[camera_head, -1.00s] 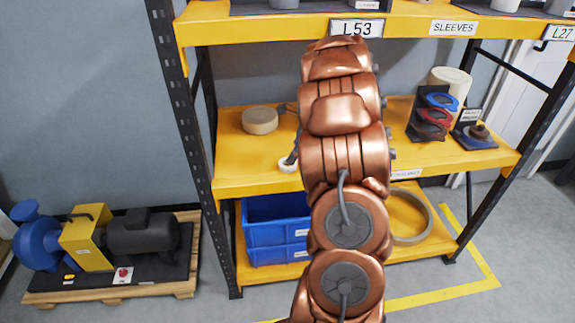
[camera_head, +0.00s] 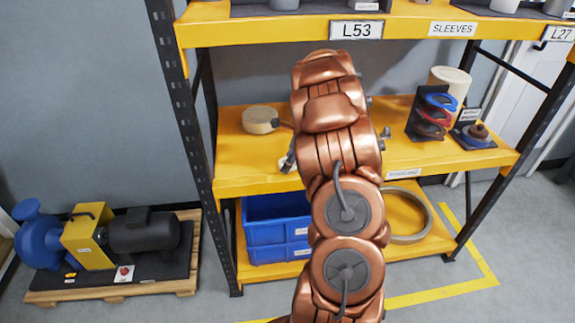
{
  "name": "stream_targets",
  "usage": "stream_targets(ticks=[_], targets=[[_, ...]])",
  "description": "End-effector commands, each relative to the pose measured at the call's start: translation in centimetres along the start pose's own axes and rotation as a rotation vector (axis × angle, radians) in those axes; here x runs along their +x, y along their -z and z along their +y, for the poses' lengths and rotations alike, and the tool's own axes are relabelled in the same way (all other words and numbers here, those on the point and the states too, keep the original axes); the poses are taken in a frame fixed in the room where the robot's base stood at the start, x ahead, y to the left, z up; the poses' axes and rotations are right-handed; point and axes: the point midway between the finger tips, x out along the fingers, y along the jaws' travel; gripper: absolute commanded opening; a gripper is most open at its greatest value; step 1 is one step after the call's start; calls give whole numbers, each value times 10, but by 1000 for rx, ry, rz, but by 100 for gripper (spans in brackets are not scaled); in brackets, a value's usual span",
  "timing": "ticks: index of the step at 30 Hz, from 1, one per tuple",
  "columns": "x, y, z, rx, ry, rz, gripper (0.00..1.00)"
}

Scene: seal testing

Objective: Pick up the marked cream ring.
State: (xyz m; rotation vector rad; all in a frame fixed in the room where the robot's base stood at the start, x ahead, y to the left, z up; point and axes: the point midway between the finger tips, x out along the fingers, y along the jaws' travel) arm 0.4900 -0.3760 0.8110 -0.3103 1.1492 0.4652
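A thick cream disc or ring (camera_head: 260,119) lies at the left of the middle shelf; I cannot see a hole or mark on it. A small white ring-like piece (camera_head: 284,164) lies near that shelf's front edge, partly covered. A large cream ring (camera_head: 427,222) lies on the bottom shelf, partly behind my copper arm. My gripper is mostly hidden behind the arm. Dark grey parts, seemingly of it, show at the arm's left side, one beside the thick disc and one over the small white piece. I cannot tell whether they touch or whether the gripper is open.
The yellow middle shelf (camera_head: 240,160) is clear at front left. At its right stand a dark holder with blue and red rings (camera_head: 437,112), a cream cylinder (camera_head: 455,82) and a small brown-topped stand (camera_head: 478,134). Blue bins (camera_head: 262,232) sit below. A black rack post (camera_head: 188,150) stands left.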

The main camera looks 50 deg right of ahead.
Motion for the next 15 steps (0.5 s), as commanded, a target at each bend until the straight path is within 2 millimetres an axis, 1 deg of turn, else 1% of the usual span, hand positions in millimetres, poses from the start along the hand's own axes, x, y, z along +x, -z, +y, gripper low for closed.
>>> stream_targets(ticks=[1,11,12,15], targets=[[0,0,0,0,0,0,60],[0,0,0,0,0,0,26],[0,0,0,0,0,0,24],[0,0,0,0,0,0,24]])
